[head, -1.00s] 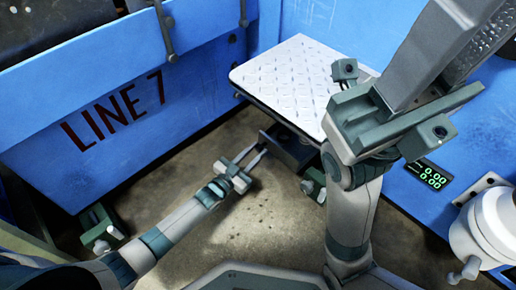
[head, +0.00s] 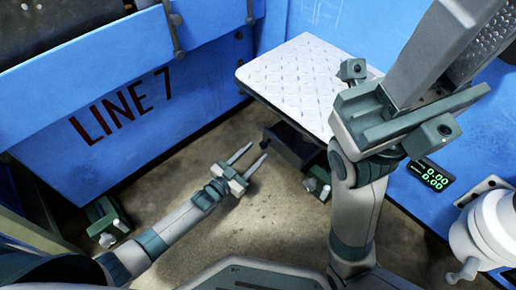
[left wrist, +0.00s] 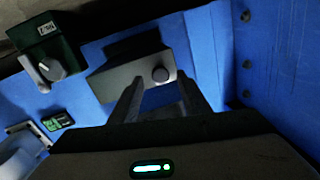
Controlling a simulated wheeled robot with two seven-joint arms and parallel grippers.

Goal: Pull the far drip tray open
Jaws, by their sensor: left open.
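The far drip tray (head: 292,147) is a dark box below the pale tread plate, in the middle of the head view. In the left wrist view the drip tray (left wrist: 120,78) has a dark grey front with a round knob (left wrist: 160,74). My left gripper (head: 255,156) is open and empty, just short of the tray and apart from it in the head view. In the left wrist view the knob shows between and beyond the fingers (left wrist: 158,98). My right arm's end (head: 392,115) is at the right by a large grey part; its jaw state is unclear.
The tread plate (head: 305,75) overhangs the tray. A green knobbed block (head: 318,182) stands just right of it. The blue LINE 7 panel (head: 130,120) bounds the left, and a display (head: 431,175) is on the right. The floor (head: 265,205) around my left gripper is clear.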

